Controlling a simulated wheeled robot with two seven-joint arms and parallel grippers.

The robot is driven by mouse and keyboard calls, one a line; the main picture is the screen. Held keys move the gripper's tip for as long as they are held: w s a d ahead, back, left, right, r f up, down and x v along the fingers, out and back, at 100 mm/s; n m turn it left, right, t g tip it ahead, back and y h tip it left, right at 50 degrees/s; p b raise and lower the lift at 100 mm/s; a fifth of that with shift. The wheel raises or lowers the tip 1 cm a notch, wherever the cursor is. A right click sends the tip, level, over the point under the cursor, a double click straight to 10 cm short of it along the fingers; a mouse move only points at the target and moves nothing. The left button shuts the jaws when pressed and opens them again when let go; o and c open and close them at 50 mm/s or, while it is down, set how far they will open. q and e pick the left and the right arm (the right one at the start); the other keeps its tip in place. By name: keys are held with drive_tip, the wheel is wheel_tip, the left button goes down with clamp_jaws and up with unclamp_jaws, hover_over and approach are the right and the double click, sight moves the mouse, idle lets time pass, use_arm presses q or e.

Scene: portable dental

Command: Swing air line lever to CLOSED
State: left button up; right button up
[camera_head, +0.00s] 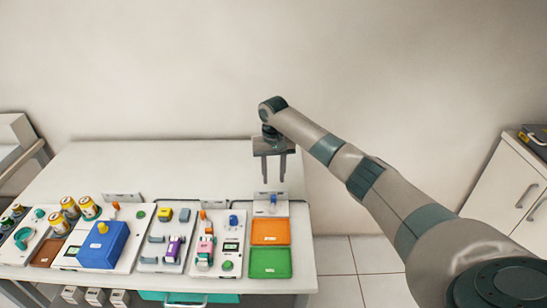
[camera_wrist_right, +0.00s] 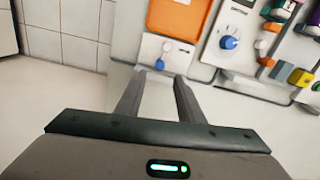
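A small white unit (camera_head: 281,208) with a blue lever (camera_head: 273,200) stands at the right end of the bench, behind the orange tray. It looks like the air line lever, but I cannot read its label. In the right wrist view the blue lever (camera_wrist_right: 161,61) shows just beyond the fingertips, roughly between them. My right gripper (camera_head: 273,180) is open and empty, pointing down above the unit; its fingers (camera_wrist_right: 160,77) appear apart from the lever. My left gripper is not in view.
An orange tray (camera_head: 270,232) and a green tray (camera_head: 270,263) lie in front of the unit. To the left are a white panel with a blue knob (camera_head: 234,221), a blue box (camera_head: 103,245) and several gold cans. The bench's back (camera_head: 160,165) is clear.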

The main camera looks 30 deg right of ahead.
wheel_tip(320, 180, up, 9)
drive_tip(key=b, duration=0.2)
drive_tip(key=shift+f, duration=0.1)
idle(0.4)
